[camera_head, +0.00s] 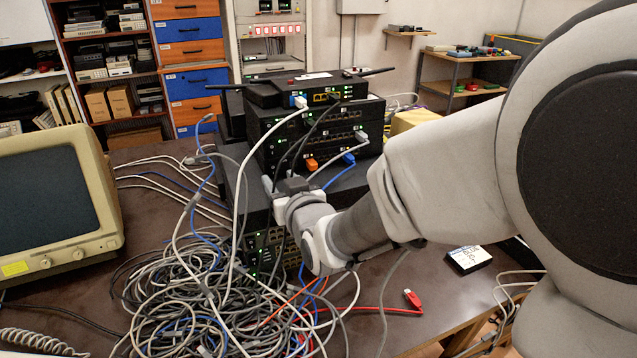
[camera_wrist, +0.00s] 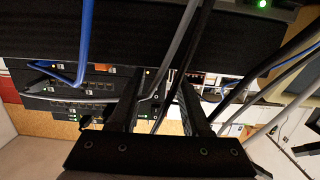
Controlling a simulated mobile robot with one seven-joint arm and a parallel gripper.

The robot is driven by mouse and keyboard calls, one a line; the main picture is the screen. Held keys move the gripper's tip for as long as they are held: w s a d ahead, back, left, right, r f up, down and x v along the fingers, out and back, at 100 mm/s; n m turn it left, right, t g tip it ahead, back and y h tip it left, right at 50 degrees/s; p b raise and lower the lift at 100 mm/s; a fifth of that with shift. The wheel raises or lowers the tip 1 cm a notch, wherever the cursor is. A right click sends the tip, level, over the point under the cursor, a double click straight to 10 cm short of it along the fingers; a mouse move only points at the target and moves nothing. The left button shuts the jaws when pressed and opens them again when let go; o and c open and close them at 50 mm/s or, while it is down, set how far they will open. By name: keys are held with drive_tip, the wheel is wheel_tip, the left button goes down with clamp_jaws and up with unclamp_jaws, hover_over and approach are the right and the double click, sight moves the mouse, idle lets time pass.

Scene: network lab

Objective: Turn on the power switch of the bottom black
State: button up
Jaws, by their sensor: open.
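A stack of black network devices stands on the table in the head view. The bottom black device (camera_head: 268,252) has rows of ports and small green lights on its front. Its power switch cannot be made out. My gripper (camera_head: 285,185) is in front of the stack at about the level of the lower boxes, and my arm hides part of their right side. In the wrist view my gripper (camera_wrist: 162,80) has its two dark fingers apart, with cables passing across and between them. I cannot tell whether the fingers touch anything. A dark panel with ports (camera_wrist: 85,85) shows left of the fingers.
A large tangle of cables (camera_head: 215,300) covers the table before the stack, and several cables hang down its front. An old beige monitor (camera_head: 62,250) stands at left. A small black-and-white box (camera_head: 468,259) and a red connector (camera_head: 412,298) lie at right.

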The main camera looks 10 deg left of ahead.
drive_tip(key=b+v, duration=0.6)
drive_tip(key=v, duration=0.8)
drive_tip(key=shift+s+b, duration=0.25)
drive_tip(key=shift+b, duration=0.15)
drive_tip(key=shift+d+r, duration=0.1)
drive_tip(key=s+d+f+m+g+h, duration=0.2)
drive_tip(key=s+d+f+g+h, duration=0.15)
drive_tip(key=d, duration=0.45)
drive_tip(key=s+d+f+m+g+h, duration=0.2)
drive_tip(key=s+d+f, duration=0.15)
drive_tip(key=d, duration=0.35)
drive_tip(key=s+d+f+m+g+h, duration=0.25)
drive_tip(key=s+d, duration=0.25)
drive_tip(key=d, duration=0.3)
wheel_tip(320, 180, up, 29)
drive_tip(key=p, duration=2.8)
drive_tip(key=shift+a+f+h, duration=0.2)
drive_tip(key=shift+a+h, duration=0.05)
drive_tip(key=shift+h, duration=0.05)
